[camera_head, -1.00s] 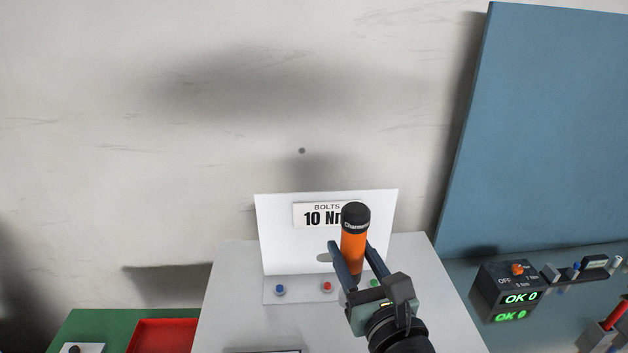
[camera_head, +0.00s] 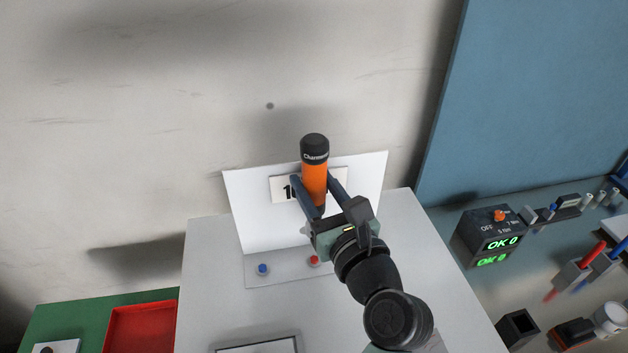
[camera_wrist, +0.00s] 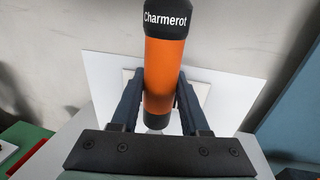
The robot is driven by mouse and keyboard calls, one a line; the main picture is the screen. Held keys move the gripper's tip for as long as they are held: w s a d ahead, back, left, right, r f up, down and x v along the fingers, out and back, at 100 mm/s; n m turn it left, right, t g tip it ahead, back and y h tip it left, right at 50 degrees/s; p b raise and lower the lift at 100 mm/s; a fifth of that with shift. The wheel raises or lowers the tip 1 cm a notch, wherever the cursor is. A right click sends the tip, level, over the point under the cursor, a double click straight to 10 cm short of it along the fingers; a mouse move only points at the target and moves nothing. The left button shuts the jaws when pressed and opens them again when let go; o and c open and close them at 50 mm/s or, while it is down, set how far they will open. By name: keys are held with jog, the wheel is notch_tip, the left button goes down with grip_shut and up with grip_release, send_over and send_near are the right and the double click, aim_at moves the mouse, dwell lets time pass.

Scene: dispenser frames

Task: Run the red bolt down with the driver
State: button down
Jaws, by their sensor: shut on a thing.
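My gripper (camera_head: 322,192) is shut on the driver (camera_head: 314,180), an orange cylinder with a black cap lettered "Charmerot". The driver is held upright above the bolt plate (camera_head: 282,279). The red bolt (camera_head: 313,260) shows on the plate just below my gripper, and the driver's lower end is hidden behind the gripper. A blue bolt (camera_head: 263,269) sits to its left. The green bolt is hidden by my gripper. In the wrist view the driver (camera_wrist: 163,80) stands between the two dark fingers (camera_wrist: 157,103); its tip is not clear.
A white panel (camera_head: 250,215) with a partly covered label stands behind the plate. A black box (camera_head: 490,237) reading "OK 0" sits on the right bench. A red tray (camera_head: 140,328) is at lower left. The grey tabletop (camera_head: 215,270) left of the plate is clear.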

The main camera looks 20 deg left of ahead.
jog(key=shift+r+p, duration=0.25)
jog(key=shift+p, duration=0.05)
jog(key=shift+f+b, duration=2.35)
jog(key=shift+f, duration=1.5)
jog(key=shift+p, duration=0.95)
